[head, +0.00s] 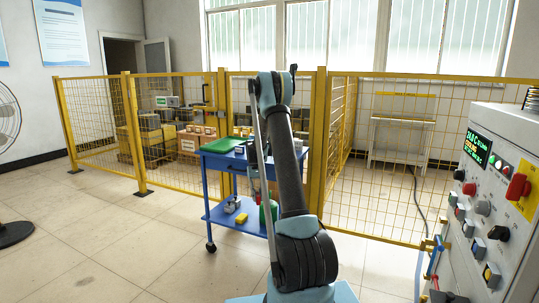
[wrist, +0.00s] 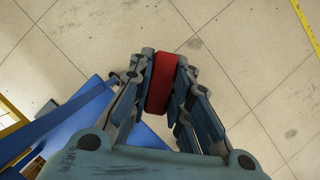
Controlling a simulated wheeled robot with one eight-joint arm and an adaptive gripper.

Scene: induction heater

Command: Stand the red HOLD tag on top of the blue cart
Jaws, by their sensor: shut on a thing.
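The red tag (wrist: 160,92) is between the two fingers of my gripper (wrist: 164,62) in the wrist view. The gripper is shut on it, and no lettering can be read from this angle. Bare floor shows beyond it, and blue parts of the cart (wrist: 72,112) lie to the left and below. In the head view the blue cart (head: 226,160) stands at the middle, partly hidden behind my arm. A small red patch shows beside my arm at the cart's front, perhaps the tag; my gripper is mostly hidden there.
A green tray (head: 222,145) and small items occupy the cart top. A yellow block (head: 241,218) and other items lie on its lower shelf. A yellow mesh fence (head: 385,160) stands behind, and a control panel (head: 495,200) is at right.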

